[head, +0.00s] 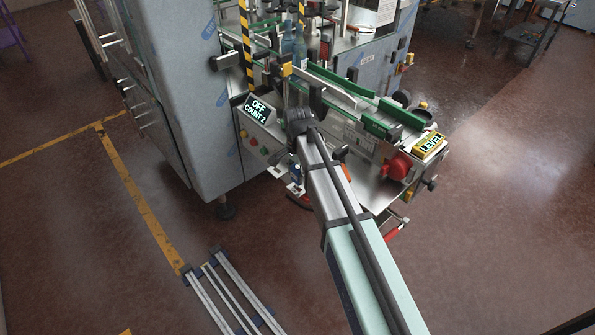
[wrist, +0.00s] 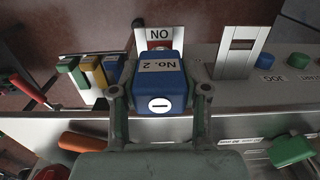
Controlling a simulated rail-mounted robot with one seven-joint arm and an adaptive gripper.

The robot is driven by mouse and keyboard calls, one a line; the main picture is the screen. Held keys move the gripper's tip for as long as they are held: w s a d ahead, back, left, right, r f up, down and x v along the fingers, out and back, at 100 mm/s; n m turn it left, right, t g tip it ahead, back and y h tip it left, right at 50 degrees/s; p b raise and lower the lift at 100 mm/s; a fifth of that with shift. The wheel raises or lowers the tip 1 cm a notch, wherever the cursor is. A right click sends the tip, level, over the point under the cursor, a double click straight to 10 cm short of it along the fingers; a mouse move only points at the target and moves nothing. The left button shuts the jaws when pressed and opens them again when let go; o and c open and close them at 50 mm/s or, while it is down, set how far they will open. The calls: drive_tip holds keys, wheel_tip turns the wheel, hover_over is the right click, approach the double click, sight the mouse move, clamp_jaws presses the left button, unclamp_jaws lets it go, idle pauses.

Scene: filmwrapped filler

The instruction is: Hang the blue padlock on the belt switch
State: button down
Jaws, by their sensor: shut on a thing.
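The blue padlock (wrist: 172,74), marked "No. 2", sits between the two fingers of my gripper (wrist: 160,90) in the wrist view. My gripper is shut on its body, and the keyhole end faces the camera. The padlock's shackle is hidden behind its body. I cannot tell which part is the belt switch. In the head view, my arm hides most of the gripper and padlock.
Green, yellow and blue pieces (wrist: 94,72) sit left of the padlock. A pale metal bracket (wrist: 240,45), a blue JOG button (wrist: 269,60) and a green handle (wrist: 290,150) lie right.

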drive_tip(key=shift+f+b, duration=0.6)
drive_tip(key=shift+f, duration=0.95)
drive_tip(key=shift+f, duration=0.35)
drive_tip(key=c, duration=0.5)
unclamp_jaws()
drive_tip(key=shift+r, duration=0.15)
wheel_tip(320, 180, up, 12)
drive_tip(key=shift+f, duration=0.15)
drive_tip(key=shift+s, duration=0.1)
